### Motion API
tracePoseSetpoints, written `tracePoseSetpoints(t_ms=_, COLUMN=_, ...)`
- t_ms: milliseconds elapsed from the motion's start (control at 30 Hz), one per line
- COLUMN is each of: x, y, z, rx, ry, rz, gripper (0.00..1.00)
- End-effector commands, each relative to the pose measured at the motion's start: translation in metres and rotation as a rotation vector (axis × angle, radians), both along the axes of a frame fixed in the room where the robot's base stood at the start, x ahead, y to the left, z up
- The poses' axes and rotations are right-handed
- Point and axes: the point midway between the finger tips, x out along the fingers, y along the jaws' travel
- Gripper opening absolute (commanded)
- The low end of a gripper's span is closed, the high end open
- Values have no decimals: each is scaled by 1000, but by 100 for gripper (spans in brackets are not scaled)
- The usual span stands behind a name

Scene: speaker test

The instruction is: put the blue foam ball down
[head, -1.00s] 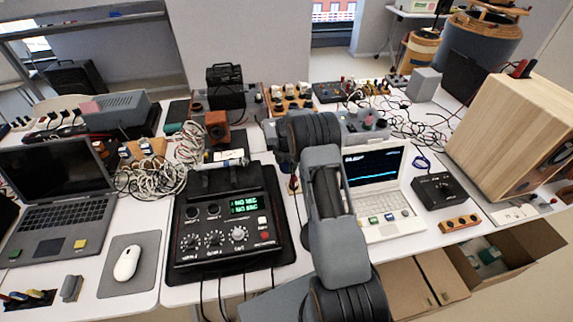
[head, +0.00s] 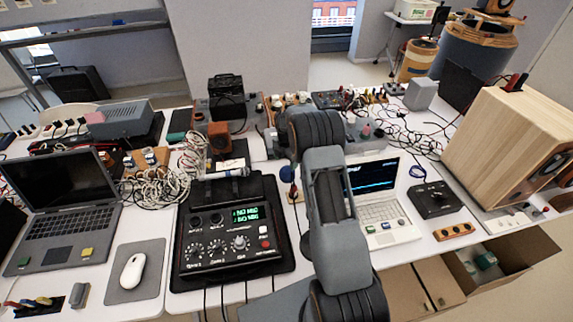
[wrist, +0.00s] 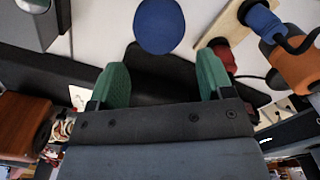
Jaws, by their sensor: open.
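The blue foam ball (wrist: 159,26) shows in the wrist view just beyond my fingertips, against the white tabletop. My gripper (wrist: 158,72) is open, its two green fingers spread wide with nothing between them. The ball is apart from both fingers. In the head view a small blue round shape (head: 287,173), which looks like the ball, shows on the table just left of my arm. My arm hides my gripper in that view.
A black device with knobs and a green display (head: 232,230) stands left of my arm. A white laptop (head: 378,207) is to the right. In the wrist view, an orange and blue part (wrist: 290,55) lies close to the right finger. Cables clutter the table.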

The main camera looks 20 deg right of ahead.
Motion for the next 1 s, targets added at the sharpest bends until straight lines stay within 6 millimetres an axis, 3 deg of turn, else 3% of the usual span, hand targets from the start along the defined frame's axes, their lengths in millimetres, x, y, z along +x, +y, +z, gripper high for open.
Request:
tracePoseSetpoints(t_ms=100, x=0, y=0, z=23, rx=0, ry=-2, rz=0, gripper=74)
tracePoseSetpoints(t_ms=367, x=-1, y=3, z=51, rx=-2, ry=-8, rz=-29, gripper=74)
tracePoseSetpoints(t_ms=467, x=-9, y=11, z=79, rx=-4, ry=-32, rz=-129, gripper=74)
tracePoseSetpoints(t_ms=533, x=-21, y=21, z=108, rx=-4, ry=-58, rz=-252, gripper=74)
tracePoseSetpoints(t_ms=667, x=-60, y=45, z=168, rx=15, ry=-120, rz=-563, gripper=74)
tracePoseSetpoints(t_ms=800, x=-118, y=71, z=220, rx=67, ry=-185, rz=-934, gripper=74)
tracePoseSetpoints(t_ms=1000, x=-204, y=98, z=255, rx=181, ry=-241, rz=-1413, gripper=74)
